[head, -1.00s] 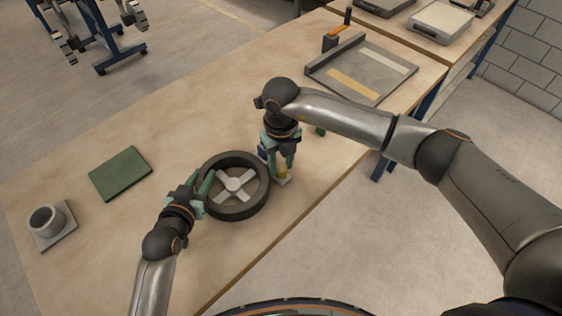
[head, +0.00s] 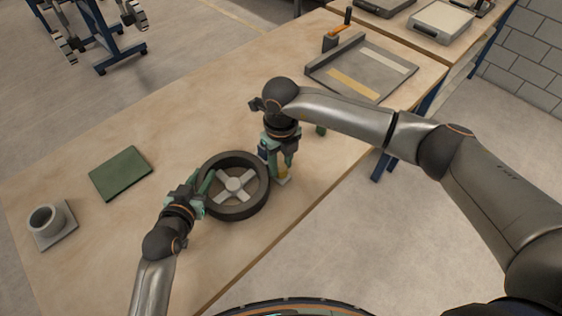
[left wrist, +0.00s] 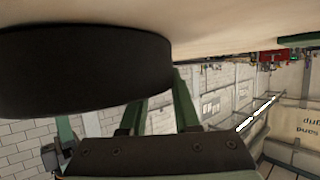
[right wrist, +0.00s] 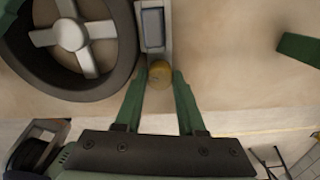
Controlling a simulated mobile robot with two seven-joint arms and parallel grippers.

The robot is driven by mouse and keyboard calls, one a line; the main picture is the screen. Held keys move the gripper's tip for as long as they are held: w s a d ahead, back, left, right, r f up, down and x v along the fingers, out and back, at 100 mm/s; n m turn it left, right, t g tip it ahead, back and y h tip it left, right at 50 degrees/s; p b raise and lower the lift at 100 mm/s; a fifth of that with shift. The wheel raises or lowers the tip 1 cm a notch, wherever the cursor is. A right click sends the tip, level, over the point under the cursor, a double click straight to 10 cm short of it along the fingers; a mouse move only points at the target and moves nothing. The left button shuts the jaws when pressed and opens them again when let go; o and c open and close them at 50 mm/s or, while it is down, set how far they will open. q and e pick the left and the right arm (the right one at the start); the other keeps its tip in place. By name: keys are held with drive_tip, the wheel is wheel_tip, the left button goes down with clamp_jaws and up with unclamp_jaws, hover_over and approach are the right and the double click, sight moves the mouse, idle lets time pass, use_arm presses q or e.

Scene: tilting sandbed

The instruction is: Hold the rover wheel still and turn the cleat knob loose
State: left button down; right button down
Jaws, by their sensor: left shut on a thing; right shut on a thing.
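The rover wheel (head: 258,205) is a dark ring with a pale cross of spokes, lying flat on the table. Its dark side also fills the left wrist view (left wrist: 80,75). My left gripper (head: 205,186) is shut on the wheel's rim at its left side. The cleat knob (right wrist: 160,73) is a small yellow-brown knob just beside the wheel, at the end of a pale plate. My right gripper (head: 283,170) points down and is shut on the knob, its green fingers (right wrist: 159,83) on both sides of it. In the head view the fingers partly hide the knob.
A dark blue block (right wrist: 152,28) sits on the pale plate beside the wheel. A green mat (head: 120,173) and a grey cup on a square base (head: 55,228) lie to the left. A grey tray (head: 350,85) lies behind. The table's front edge is close.

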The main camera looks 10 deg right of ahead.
drive_tip(key=n, duration=1.1)
drive_tip(key=shift+w+r, duration=0.1)
drive_tip(key=n, duration=1.1)
idle(0.5)
drive_tip(key=c, duration=0.8)
unclamp_jaws()
drive_tip(key=shift+o, duration=0.2)
